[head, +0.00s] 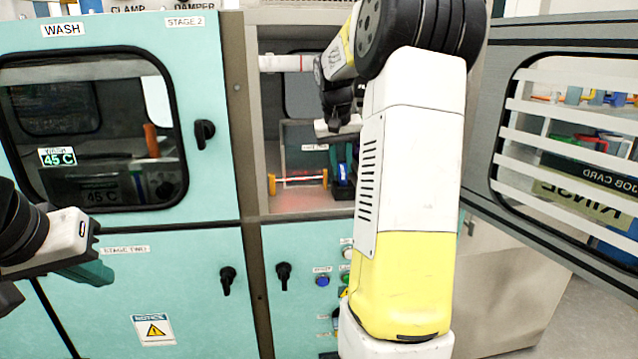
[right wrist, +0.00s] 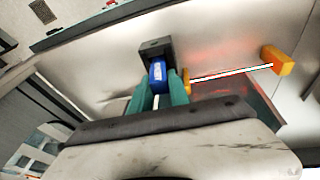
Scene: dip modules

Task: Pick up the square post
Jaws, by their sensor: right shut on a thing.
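A short dark post with a squared end and a blue middle (right wrist: 157,73), which I take to be the square post, stands between the green fingers of my right gripper (right wrist: 162,92). The fingers press on both its sides and hide its lower part. In the head view my right gripper (head: 344,172) is inside the open middle compartment, and the blue part (head: 343,170) shows small beside my arm. My left gripper (head: 85,271) hangs at the far left before the teal cabinet, apart from everything; its finger gap is hidden.
A red-and-white bar (head: 300,180) with orange ends spans the compartment floor, just left of the held post. The closed wash door (head: 190,50) is on the left. A slatted open door (head: 505,100) swings out on the right. My right arm hides part of the opening.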

